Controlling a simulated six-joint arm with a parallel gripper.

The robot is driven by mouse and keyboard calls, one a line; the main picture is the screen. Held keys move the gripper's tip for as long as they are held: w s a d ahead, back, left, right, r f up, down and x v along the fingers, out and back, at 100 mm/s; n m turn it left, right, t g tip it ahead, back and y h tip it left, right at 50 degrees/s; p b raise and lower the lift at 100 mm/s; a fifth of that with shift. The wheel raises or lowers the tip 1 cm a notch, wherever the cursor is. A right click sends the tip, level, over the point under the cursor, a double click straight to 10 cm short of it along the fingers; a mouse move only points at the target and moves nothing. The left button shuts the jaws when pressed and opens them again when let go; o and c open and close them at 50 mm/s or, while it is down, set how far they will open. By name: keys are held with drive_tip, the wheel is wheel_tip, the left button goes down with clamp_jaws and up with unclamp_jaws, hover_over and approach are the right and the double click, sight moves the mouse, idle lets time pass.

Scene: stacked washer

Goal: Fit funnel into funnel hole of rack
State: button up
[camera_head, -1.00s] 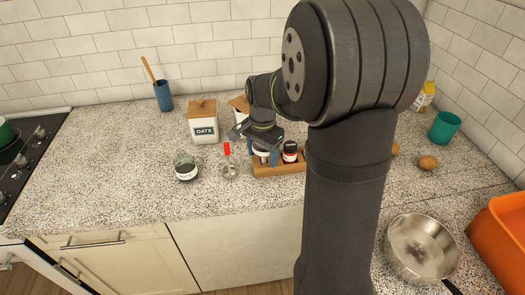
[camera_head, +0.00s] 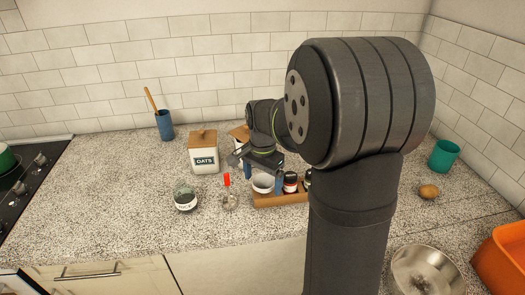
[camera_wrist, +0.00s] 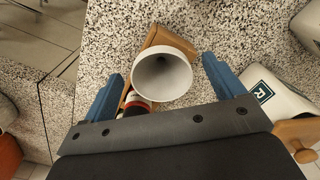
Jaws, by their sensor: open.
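The white funnel (camera_head: 263,183) stands mouth up at the left end of the wooden rack (camera_head: 290,199). In the wrist view I look down into the funnel's round mouth (camera_wrist: 160,77); its stem and the hole under it are hidden. The rack (camera_wrist: 157,37) shows behind the funnel there. My gripper (camera_wrist: 162,68) is open, with one blue finger on each side of the funnel and a visible gap to the rim on both sides. In the head view my gripper (camera_head: 264,172) is just above and around the funnel.
A dark jar with a red and white top (camera_head: 290,181) stands in the rack, right of the funnel. The oats canister (camera_head: 204,155) is behind. The front left counter is clear.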

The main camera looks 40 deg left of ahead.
sight(263, 183)
wheel_tip(263, 183, up, 15)
drive_tip(key=shift+f, duration=0.2)
idle(0.6)
wheel_tip(263, 183, down, 17)
drive_tip(key=shift+f, duration=0.15)
idle(0.5)
drive_tip(key=shift+r, duration=0.25)
